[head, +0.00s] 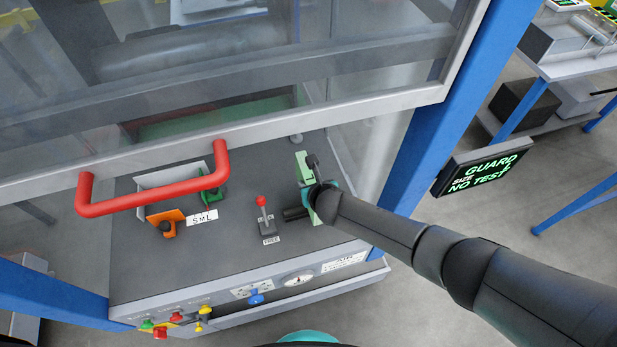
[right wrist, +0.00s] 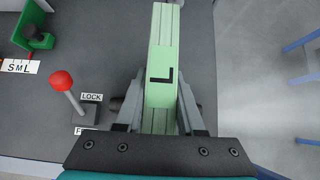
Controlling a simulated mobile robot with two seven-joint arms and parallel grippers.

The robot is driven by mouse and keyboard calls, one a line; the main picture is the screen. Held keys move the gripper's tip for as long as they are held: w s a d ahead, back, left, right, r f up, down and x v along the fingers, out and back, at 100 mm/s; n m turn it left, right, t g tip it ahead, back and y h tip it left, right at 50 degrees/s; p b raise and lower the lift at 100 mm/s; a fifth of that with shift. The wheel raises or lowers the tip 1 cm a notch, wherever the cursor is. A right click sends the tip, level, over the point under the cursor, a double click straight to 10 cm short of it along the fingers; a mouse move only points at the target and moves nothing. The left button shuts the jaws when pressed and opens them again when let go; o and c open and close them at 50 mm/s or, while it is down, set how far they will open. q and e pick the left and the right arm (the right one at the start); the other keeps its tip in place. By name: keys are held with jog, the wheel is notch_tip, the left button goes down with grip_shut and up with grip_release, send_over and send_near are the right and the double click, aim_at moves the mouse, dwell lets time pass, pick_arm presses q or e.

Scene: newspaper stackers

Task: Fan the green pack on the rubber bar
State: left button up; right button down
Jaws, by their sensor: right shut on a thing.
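The green pack (head: 301,166) is a pale green, layered block, held over the right part of the grey bench top. A short dark round bar (head: 294,213), which looks like the rubber bar, sticks out left of my gripper. Its ends show beside the fingers in the right wrist view (right wrist: 115,104). Whether pack and bar touch is hidden. My left gripper is not in view.
A red-knobbed lever (head: 265,215) with LOCK and FREE labels stands left of the pack. Farther left are an orange block (head: 165,220), a green block and an SML label. A raised clear guard with a red handle (head: 150,200) hangs over the bench. A blue post (head: 425,120) stands right.

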jog(key=shift+s+d+f, duration=0.2)
jog(key=shift+s+d, duration=0.1)
jog(key=shift+s, duration=0.3)
jog(key=shift+s+d+r+p, duration=0.1)
jog(key=shift+s+p, duration=0.4)
jog(key=shift+p, duration=0.1)
jog(key=shift+s, duration=0.15)
jog(key=shift+s+d+r+p, duration=0.15)
jog(key=shift+s+d+p, duration=0.05)
jog(key=shift+s+p, duration=0.3)
jog(key=shift+s+d+p, duration=0.15)
jog(key=shift+s+p, duration=0.25)
jog(key=shift+s, duration=0.15)
jog(key=shift+s, duration=0.1)
jog(key=shift+s+d+p, duration=0.25)
jog(key=shift+s+p, duration=0.05)
jog(key=shift+s, duration=0.25)
